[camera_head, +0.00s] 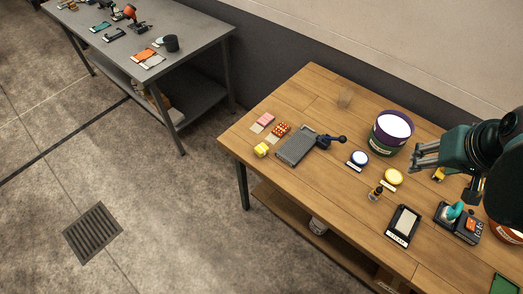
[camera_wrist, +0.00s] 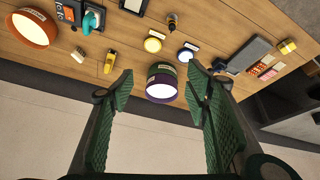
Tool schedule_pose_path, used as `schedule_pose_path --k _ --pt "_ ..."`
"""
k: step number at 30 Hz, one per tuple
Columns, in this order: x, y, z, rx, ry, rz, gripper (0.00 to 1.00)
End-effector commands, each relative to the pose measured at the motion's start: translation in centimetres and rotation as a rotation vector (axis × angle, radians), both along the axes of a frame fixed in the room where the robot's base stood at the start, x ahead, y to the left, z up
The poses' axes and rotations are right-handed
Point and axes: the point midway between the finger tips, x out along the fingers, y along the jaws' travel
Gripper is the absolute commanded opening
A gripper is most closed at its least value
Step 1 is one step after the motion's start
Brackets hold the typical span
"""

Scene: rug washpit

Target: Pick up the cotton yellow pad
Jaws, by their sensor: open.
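A round yellow pad (camera_head: 393,177) lies flat on the wooden table, with a small white label in front of it. It also shows in the wrist view as a yellow disc (camera_wrist: 153,45). A round pad with a white top and blue rim (camera_head: 358,158) lies to its left; it shows in the wrist view too (camera_wrist: 186,55). My gripper (camera_head: 424,156) is at the right, above the table's back part.
The bucket (camera_head: 391,132) stands behind the pads. A grey plate (camera_head: 296,146), colored blocks and a yellow block (camera_head: 262,150) are at the left. A grey workbench (camera_head: 190,40) stands farther off.

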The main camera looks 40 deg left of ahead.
Motion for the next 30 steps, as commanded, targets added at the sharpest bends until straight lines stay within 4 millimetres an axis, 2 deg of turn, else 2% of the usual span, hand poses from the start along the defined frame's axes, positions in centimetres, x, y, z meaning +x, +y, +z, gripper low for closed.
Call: schedule_pose_path --k 1,15,30 --pt "0.6 1.1 -0.1 -0.005 0.009 0.024 0.48" --pt "3.7 11.0 -2.6 -0.062 0.088 0.231 0.48" --pt "4.8 22.7 -7.1 -0.130 0.164 0.452 0.48"
